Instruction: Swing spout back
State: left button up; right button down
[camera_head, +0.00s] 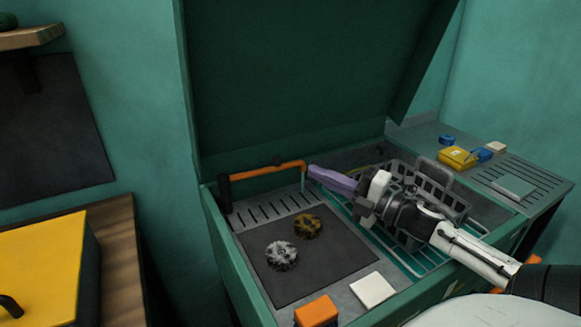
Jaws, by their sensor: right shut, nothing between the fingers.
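The spout (265,170) is an orange pipe. It runs from a dark upright post (226,194) at the back left of the green basin and bends down at its right end in a short grey tip (303,178). My right gripper (314,172) reaches in from the right, with its purple fingers shut and empty. The fingertips are just right of the spout's bent end; I cannot tell whether they touch it. My left gripper is not in view.
The green basin (232,262) has a raised lid (290,80) behind. A dark mat (330,262) holds a grey and a yellow-brown toothed part. A wire basket (455,200) stands under my right arm. A white block (373,290) and an orange block (316,310) are at the front.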

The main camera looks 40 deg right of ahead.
jog(key=f, duration=0.2)
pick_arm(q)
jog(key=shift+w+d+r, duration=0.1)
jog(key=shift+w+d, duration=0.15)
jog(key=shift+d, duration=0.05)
pick_arm(e)
send_near(264, 171)
jog(key=shift+m+g+h, duration=0.3)
jog(key=shift+g, duration=0.1)
jog(key=w+r, duration=0.2)
jog(key=w, duration=0.1)
jog(key=w+d+r, duration=0.1)
jog(key=shift+w+d, duration=0.1)
jog(key=shift+w, duration=0.1)
